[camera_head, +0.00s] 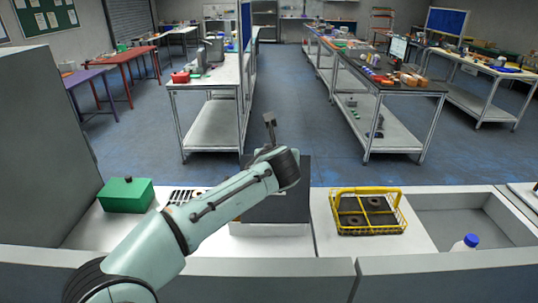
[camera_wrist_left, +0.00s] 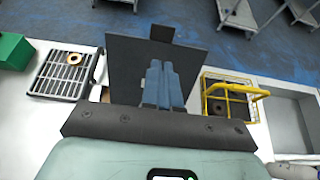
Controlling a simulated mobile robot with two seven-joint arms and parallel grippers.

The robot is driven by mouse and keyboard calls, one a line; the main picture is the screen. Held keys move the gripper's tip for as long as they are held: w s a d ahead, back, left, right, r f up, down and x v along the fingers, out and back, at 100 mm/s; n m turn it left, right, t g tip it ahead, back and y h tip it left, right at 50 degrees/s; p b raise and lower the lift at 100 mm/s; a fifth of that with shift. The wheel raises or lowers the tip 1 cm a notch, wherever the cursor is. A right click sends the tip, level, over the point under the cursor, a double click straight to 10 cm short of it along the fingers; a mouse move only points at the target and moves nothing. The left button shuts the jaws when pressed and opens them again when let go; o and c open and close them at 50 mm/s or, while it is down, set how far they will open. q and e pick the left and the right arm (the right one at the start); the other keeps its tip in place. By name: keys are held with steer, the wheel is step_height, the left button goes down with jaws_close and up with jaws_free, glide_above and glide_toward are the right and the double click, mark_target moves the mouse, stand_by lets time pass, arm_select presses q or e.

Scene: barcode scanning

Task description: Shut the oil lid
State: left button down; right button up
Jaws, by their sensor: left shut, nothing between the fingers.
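The oil lid looks to be the dark grey square panel (camera_head: 300,205), standing upright at the middle of the counter. A small dark tab (camera_head: 270,119) shows above it; the tab also shows at the panel's top edge in the left wrist view (camera_wrist_left: 161,33). My left arm crosses in front of the panel in the head view and hides part of it; its fingers are hidden there. In the left wrist view my left gripper (camera_wrist_left: 161,68) is shut and empty, its fingers in front of the panel. I cannot tell whether they touch it. My right gripper is not in view.
A green box (camera_head: 126,195) and a black rack (camera_wrist_left: 62,76) with a ring-shaped item stand left of the panel. A yellow wire basket (camera_head: 367,211) stands to its right, beside a grey sink (camera_head: 455,220). A blue-capped bottle (camera_head: 466,243) is at the front right.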

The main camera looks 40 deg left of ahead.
arm_select(q)
steer(key=p+x, duration=0.2)
steer(key=x, duration=1.1)
steer(key=shift+w+f, duration=0.15)
steer(key=shift+w, duration=0.2)
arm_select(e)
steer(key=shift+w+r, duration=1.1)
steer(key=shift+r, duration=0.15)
